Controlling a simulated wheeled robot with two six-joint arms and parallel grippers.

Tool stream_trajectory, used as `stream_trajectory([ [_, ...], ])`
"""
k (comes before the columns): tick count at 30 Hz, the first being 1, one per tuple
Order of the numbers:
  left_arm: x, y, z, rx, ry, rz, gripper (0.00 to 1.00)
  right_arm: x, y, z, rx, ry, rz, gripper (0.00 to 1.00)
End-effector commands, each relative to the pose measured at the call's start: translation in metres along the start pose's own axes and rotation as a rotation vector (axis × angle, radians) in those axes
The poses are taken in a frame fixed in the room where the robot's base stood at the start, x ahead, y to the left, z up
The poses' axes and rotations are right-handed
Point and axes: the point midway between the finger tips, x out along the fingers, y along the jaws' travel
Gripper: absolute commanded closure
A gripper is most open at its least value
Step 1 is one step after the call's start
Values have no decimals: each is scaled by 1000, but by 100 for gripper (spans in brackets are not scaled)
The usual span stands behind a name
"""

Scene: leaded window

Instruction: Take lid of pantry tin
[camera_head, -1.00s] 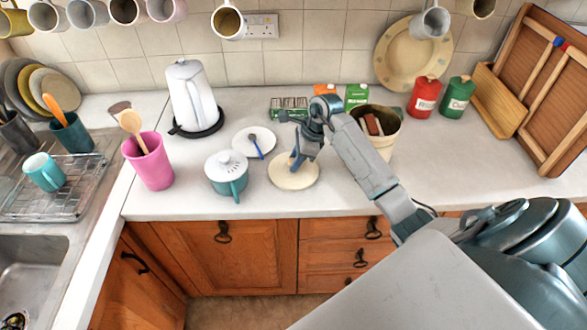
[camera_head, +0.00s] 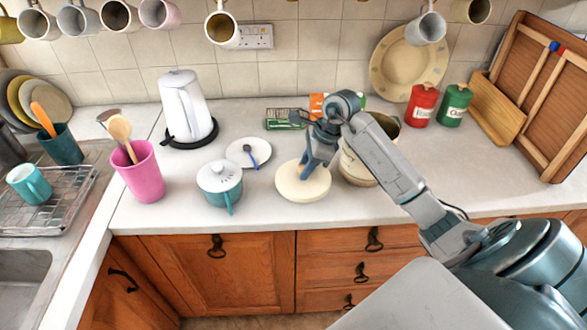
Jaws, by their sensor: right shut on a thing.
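The pantry tin's round cream lid (camera_head: 290,188) is in the head view, over the middle of the counter near its front edge. My right gripper (camera_head: 309,171) points down over the lid and is shut on it from above. The fingertips and what they grip on the lid are partly hidden. The lid looks roughly level; I cannot tell clearly how far it is above the counter. The cream tin (camera_head: 357,174) stands just right of the lid, open at the top and partly hidden behind my right forearm. My left gripper is out of view.
A teal pot with a white lid (camera_head: 220,185) stands left of the cream lid. A white plate with a blue spoon (camera_head: 248,153) lies behind. Green and orange boxes (camera_head: 318,104) are at the back. Red (camera_head: 424,105) and green (camera_head: 454,106) canisters stand right.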

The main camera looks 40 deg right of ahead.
Motion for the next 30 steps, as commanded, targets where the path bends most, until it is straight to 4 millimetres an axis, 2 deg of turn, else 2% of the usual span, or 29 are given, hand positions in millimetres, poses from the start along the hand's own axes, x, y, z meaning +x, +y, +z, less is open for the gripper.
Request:
stream_trajectory([
  [1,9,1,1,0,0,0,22,0,8,-11,-3,9,-2,98],
  [3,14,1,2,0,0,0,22,-6,16,-20,-3,9,-4,98],
  [12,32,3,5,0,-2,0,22,-25,47,-50,-2,10,-2,98],
  [21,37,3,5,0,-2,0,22,-37,64,-68,0,9,-3,98],
  [30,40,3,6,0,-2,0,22,-40,73,-73,-1,4,0,98],
])
